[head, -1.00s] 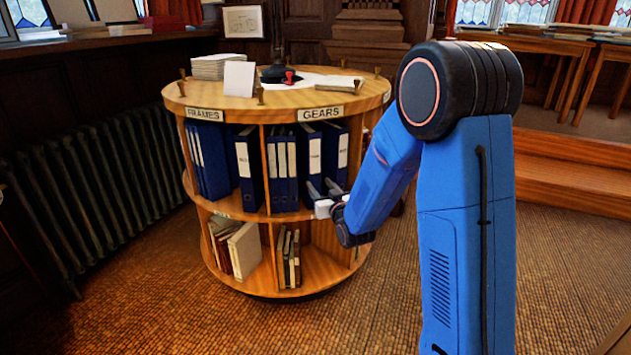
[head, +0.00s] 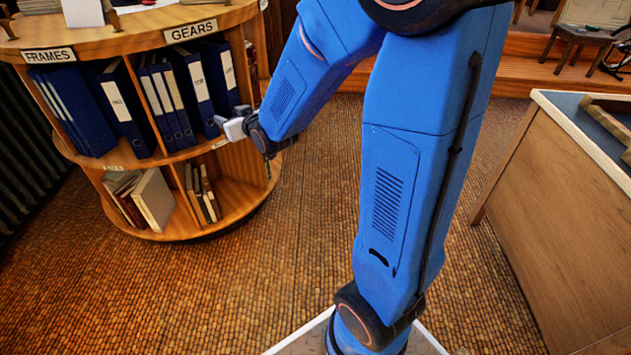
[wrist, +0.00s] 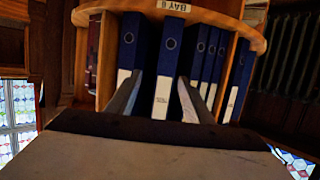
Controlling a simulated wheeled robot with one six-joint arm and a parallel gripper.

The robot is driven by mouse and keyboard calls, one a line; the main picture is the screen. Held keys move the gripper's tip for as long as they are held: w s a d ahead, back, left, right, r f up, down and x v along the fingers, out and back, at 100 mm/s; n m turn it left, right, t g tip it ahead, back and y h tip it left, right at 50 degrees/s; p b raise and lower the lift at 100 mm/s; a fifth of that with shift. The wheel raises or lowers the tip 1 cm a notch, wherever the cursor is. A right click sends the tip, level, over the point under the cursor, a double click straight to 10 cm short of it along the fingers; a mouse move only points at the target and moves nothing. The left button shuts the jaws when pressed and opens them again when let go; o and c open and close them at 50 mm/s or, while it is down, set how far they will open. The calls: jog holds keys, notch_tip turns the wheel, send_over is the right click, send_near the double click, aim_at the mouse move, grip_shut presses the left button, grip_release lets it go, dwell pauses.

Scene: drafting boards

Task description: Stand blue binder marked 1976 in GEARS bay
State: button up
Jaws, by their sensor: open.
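Several blue binders stand upright in the bay under the GEARS sign (head: 191,31). The year 1976 cannot be read on any spine, so I cannot tell which binder carries it. My gripper (head: 221,121) is at the front of this bay, low by the spines. The wrist view is upside down. There my gripper (wrist: 158,78) is open, its two fingers reaching toward one blue binder (wrist: 167,50) with a white label, which shows between them. Another blue binder (wrist: 128,48) stands beside it. Whether the fingers touch any binder cannot be told.
The round wooden shelf (head: 128,38) has a FRAMES bay (head: 48,55) to the left, with blue binders. Its lower tier (head: 235,190) holds pale and brown volumes. A wooden desk (head: 560,190) stands at right. The carpet between is clear.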

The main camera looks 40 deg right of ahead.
jog(key=s+d+r+m+g+h, duration=0.1)
jog(key=s+g, duration=0.9)
jog(key=s, duration=2.9)
jog(key=shift+s+d+r, duration=0.3)
jog(key=shift+d+r, duration=0.4)
jog(key=shift+d, duration=0.5)
